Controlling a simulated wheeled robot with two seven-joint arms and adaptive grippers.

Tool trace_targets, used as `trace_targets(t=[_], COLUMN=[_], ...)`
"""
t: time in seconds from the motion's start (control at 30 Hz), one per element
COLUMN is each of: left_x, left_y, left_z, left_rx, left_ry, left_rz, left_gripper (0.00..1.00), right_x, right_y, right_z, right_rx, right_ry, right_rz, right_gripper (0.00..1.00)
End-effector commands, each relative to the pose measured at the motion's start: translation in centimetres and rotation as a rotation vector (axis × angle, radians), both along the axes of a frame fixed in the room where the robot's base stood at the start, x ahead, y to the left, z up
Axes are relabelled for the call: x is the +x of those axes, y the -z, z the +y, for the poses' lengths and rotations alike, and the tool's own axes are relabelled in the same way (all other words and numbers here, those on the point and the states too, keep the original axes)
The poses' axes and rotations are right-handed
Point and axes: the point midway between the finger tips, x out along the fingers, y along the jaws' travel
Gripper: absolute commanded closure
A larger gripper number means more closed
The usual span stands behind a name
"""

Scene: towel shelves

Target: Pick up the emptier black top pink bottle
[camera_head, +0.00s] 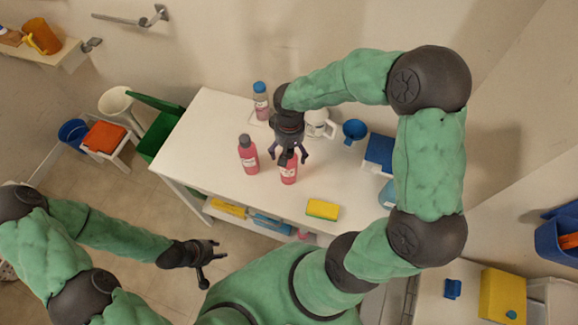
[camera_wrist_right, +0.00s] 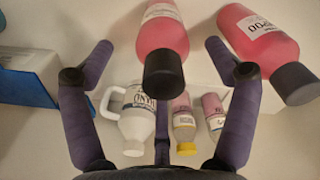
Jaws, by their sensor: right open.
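Two pink bottles with black tops stand on the white table. One pink bottle (camera_head: 288,173) is under my right gripper (camera_head: 291,156) in the head view. The other pink bottle (camera_head: 248,158) stands to its left. In the right wrist view, one black-top pink bottle (camera_wrist_right: 163,30) shows between the spread fingers of my right gripper (camera_wrist_right: 158,54), its cap towards the camera. The other black-top bottle (camera_wrist_right: 258,40) is to the right, outside the fingers. I cannot tell their fill levels apart. My left gripper (camera_head: 212,264) is open and empty, away from the table.
A blue-capped pink bottle (camera_head: 261,103) stands at the table's back. A white jug (camera_head: 317,124), blue funnel (camera_head: 353,130) and blue box (camera_head: 379,153) are to the right. A yellow-green sponge (camera_head: 322,209) lies near the front edge. Small bottles (camera_wrist_right: 183,125) also show in the wrist view.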

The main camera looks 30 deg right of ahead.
Motion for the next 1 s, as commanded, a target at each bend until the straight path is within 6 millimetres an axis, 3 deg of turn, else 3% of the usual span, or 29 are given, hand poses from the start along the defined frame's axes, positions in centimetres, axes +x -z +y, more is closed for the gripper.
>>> trace_targets(t=[0.33, 0.6, 0.67, 0.9, 1.0], left_x=[0.0, 0.0, 0.0, 0.0, 0.0], left_y=[0.9, 0.9, 0.9, 0.9, 0.9], left_z=[0.0, 0.0, 0.0, 0.0, 0.0], left_rx=[0.0, 0.0, 0.0, 0.0, 0.0], left_ry=[0.0, 0.0, 0.0, 0.0, 0.0], left_rz=[0.0, 0.0, 0.0, 0.0, 0.0], left_gripper=[0.6, 0.6, 0.6, 0.6, 0.6], right_x=[-0.1, 0.0, 0.0, 0.0, 0.0], right_y=[4.4, 4.9, 4.9, 4.9, 4.9], right_z=[0.2, 0.3, 0.3, 0.3, 0.3], right_rx=[-0.001, 0.0, 0.0, 0.0, 0.0], right_ry=[0.0, 0.001, 0.001, 0.0, 0.0], right_rz=[0.003, 0.001, 0.001, 0.001, 0.001], right_gripper=[0.12, 0.12, 0.24, 0.92, 0.93])
